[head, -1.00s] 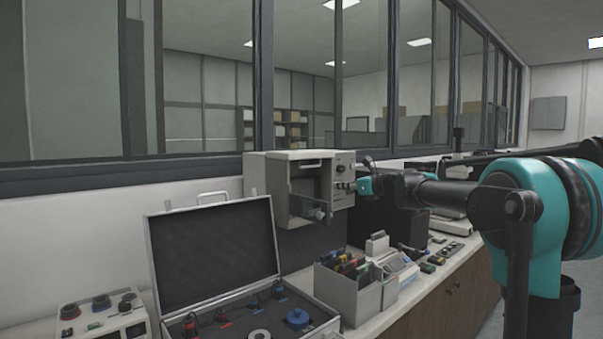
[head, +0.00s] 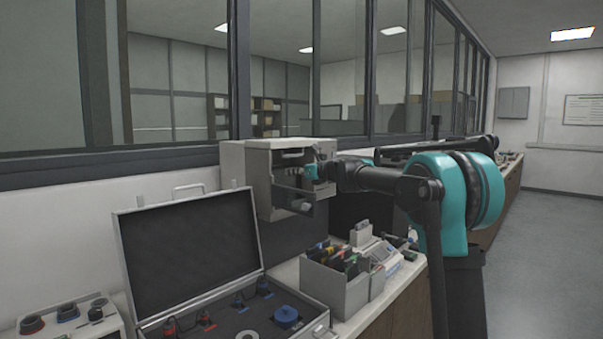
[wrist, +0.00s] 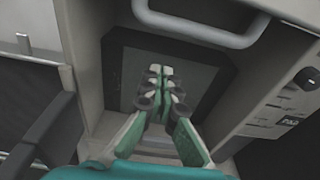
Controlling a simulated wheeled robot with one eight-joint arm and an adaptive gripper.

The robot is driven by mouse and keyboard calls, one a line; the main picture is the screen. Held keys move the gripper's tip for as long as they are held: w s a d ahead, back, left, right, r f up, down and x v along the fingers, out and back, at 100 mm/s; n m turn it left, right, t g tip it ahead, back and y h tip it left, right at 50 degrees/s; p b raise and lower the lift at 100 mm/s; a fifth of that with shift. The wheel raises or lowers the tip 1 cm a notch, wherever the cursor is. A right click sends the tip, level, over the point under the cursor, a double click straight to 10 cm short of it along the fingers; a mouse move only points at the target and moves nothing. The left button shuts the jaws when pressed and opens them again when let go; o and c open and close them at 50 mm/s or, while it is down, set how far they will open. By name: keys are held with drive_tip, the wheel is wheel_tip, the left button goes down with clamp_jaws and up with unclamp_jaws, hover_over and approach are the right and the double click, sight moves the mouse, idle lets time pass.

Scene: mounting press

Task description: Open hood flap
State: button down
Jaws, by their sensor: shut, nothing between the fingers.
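The handle also shows at the top of the wrist view (wrist: 205,22). A dark, glassy panel (head: 298,192), which looks like the hood flap, sits low at the front; its exact angle is hard to tell. My gripper (wrist: 160,75) is shut and empty, its fingers pointing at the dark-framed recess (wrist: 205,75) below the handle. In the head view my gripper (head: 309,171) covers part of the press front. I cannot tell whether the fingertips touch anything.
An open case (head: 118,245) with a raised lid stands in front of the press. A grey bin (head: 333,284) of tools is at its right. A control box with knobs (head: 70,323) is at lower left. Windows line the wall behind. Open floor (head: 530,260) lies to the right.

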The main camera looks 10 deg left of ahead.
sight(282, 148)
wheel_tip(282, 148, up, 4)
drive_tip(key=shift+s+f, duration=0.1)
idle(0.6)
